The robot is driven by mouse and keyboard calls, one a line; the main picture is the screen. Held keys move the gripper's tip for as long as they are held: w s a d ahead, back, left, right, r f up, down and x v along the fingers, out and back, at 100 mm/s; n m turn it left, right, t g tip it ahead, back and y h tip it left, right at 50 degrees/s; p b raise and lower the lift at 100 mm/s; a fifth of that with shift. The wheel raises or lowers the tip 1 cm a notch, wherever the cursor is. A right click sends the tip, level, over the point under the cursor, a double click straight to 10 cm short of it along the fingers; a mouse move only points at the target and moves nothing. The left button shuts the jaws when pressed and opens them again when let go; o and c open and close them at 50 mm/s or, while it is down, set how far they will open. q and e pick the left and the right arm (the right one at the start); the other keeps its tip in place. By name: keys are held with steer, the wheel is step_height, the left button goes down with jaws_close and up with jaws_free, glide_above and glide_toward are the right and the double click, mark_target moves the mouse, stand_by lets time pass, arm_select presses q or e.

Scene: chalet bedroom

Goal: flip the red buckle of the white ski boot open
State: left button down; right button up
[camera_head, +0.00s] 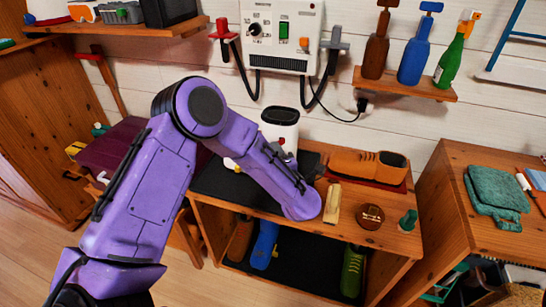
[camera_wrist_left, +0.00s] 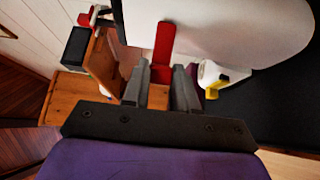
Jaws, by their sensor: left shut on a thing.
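The white ski boot (camera_head: 280,120) stands on a black mat on the wooden bench, its lower part largely behind my left arm in the head view. In the left wrist view its white shell (camera_wrist_left: 235,28) fills the upper right. The red buckle (camera_wrist_left: 164,42) sticks out against the shell, with its near end between my left fingertips. My left gripper (camera_wrist_left: 160,72) is shut on the buckle. In the head view that gripper is hidden behind my purple forearm. My right gripper is in neither view.
On the bench to the right are a brown shoe (camera_head: 350,163), a wooden brush (camera_head: 332,203), a round tin (camera_head: 370,216) and a small green object (camera_head: 408,221). A white control box (camera_head: 283,32) hangs behind. The black mat (camera_head: 228,190) has bare room in front.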

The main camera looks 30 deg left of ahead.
arm_select(q)
steer(key=shift+w+d+n+g+y, duration=0.1)
steer(key=shift+d+n+g+y, duration=0.1)
steer(key=shift+n+g+y, duration=0.15)
steer(key=c, duration=0.9)
jaws_free()
steer(key=b+v, duration=0.2)
steer(key=v, duration=0.8)
steer(key=shift+d, duration=0.2)
